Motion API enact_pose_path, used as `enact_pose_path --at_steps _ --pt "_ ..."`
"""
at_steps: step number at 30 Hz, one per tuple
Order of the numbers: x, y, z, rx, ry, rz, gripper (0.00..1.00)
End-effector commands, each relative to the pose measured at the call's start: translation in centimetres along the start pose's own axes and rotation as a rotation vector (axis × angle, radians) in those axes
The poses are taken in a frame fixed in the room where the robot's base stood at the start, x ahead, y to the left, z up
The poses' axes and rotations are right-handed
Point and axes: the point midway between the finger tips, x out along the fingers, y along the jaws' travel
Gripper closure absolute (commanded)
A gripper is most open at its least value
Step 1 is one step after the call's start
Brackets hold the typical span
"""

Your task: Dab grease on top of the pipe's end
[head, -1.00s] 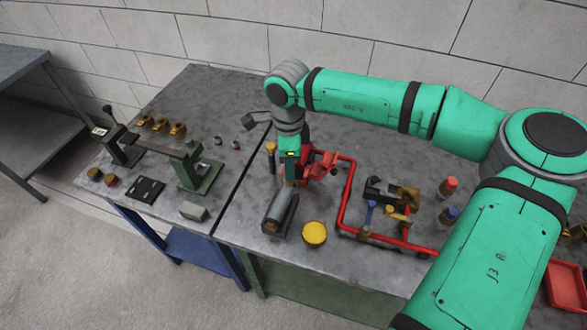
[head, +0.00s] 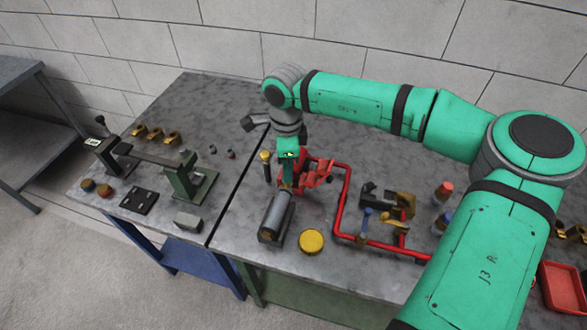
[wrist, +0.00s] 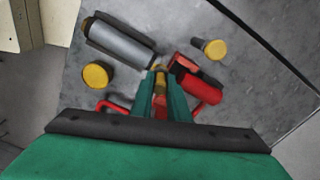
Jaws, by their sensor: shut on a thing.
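The pipe is a grey cylinder (head: 275,217) lying in a dark cradle on the bench, and it shows in the wrist view (wrist: 122,45) at upper left. A round yellow tin (head: 312,241), perhaps the grease, stands right of the pipe; the wrist view shows it too (wrist: 97,75). My gripper (head: 286,184) is over the pipe's far end in the head view. In the wrist view my gripper (wrist: 160,92) is shut on a slim yellow-brown thing (wrist: 160,82), possibly a brush. Its tip appears near the pipe's end; I cannot tell whether they touch.
A red fitting (head: 318,172) stands close to the right of my gripper, with a red pipe frame (head: 343,205) beyond. A yellow-topped dark tool (head: 265,163) stands just left. A green vise (head: 187,177) is on the left bench.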

Motion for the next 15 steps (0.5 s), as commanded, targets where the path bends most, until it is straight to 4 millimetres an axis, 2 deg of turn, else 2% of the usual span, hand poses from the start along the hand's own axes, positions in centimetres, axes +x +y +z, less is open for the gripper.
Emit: enact_pose_path --at_steps 8,15 --pt "0.0 0.0 0.9 -0.015 0.001 0.0 1.0" --pt "0.0 0.0 -0.1 0.001 0.001 0.0 1.0"
